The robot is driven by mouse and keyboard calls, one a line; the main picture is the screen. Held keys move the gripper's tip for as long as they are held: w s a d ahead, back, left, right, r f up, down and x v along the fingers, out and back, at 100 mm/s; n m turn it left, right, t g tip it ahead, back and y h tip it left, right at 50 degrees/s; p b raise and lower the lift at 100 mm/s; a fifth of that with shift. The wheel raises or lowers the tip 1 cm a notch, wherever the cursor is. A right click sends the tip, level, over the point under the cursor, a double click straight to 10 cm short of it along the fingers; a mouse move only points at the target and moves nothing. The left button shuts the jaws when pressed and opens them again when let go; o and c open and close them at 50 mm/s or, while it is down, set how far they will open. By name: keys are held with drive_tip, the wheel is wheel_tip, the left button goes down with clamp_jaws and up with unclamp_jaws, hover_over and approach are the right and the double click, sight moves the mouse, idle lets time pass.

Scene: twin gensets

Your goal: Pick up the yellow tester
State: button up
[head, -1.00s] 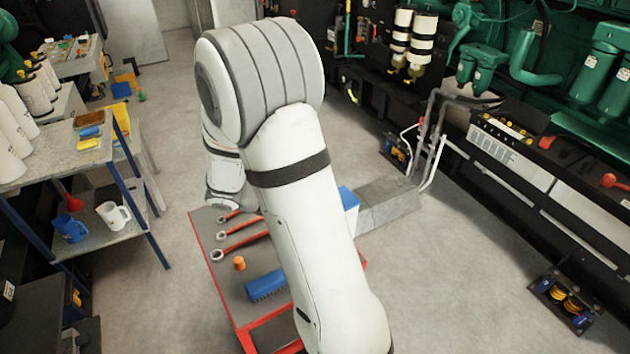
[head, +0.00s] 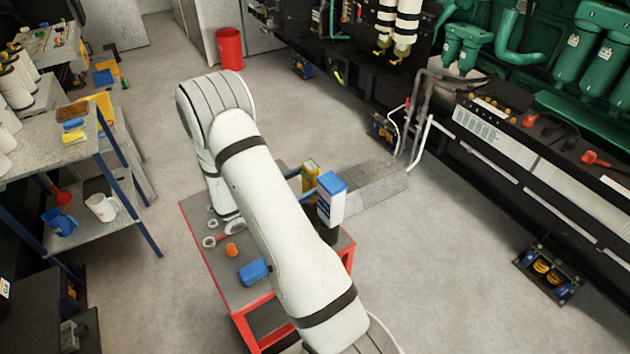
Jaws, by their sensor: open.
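The yellow tester (head: 311,176) stands upright near the back right edge of the red-framed cart (head: 238,290). It shows just right of my white arm, partly hidden behind a white and blue box. My gripper (head: 305,182) shows only as two blue fingers coming out from behind my arm, apart and empty. They reach toward the tester, one on each side as seen here. My arm hides the gripper's body, and I cannot tell whether a finger touches the tester.
The white and blue box (head: 332,198) stands close in front of the tester. Wrenches (head: 212,240), an orange piece (head: 231,250) and a blue brush-like block (head: 253,272) lie on the cart. A shelf (head: 62,155) stands left, a red bin (head: 229,48) behind.

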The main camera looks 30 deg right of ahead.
sight(316, 174)
drive_tip(key=d, duration=0.1)
drive_tip(key=d+p, duration=0.2)
drive_tip(key=d, duration=0.1)
drive_tip(key=shift+w+r, duration=0.2)
drive_tip(key=shift+r, duration=0.15)
drive_tip(key=shift+d+f, duration=0.1)
drive_tip(key=shift+d, duration=0.4)
drive_tip(key=shift+c, duration=0.4)
drive_tip(key=c, duration=1.1)
